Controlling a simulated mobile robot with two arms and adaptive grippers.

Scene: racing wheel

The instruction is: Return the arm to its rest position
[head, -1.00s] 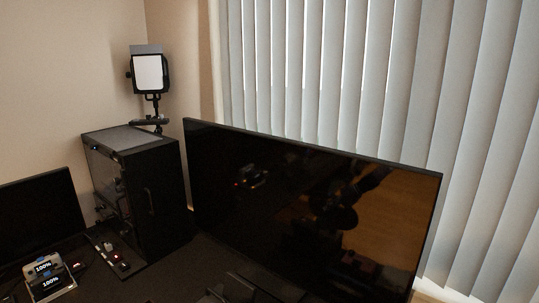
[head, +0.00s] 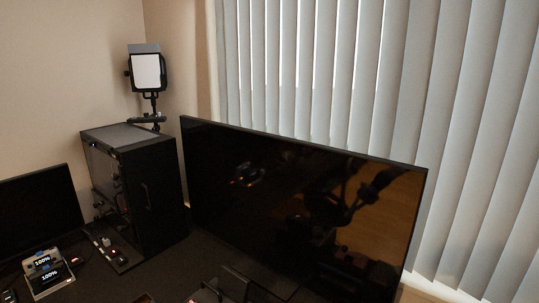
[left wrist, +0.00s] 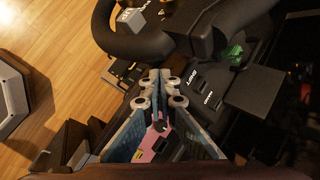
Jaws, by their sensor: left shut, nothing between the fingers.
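My left gripper (left wrist: 160,88) is in the left wrist view, with its fingertips together and nothing seen between them. Beyond it is a black racing wheel (left wrist: 122,42), whose curved rim runs across the top left of that view. A gap shows between the fingertips and the rim in the picture, but the depth is unclear. Neither gripper shows directly in the head view. A dark arm shape appears there only as a reflection in the large screen (head: 260,215).
A black PC case (head: 150,195) with a panel lamp (head: 148,72) above it stands left of the screen. Wooden floor (left wrist: 60,30) is open at the wrist view's upper left.

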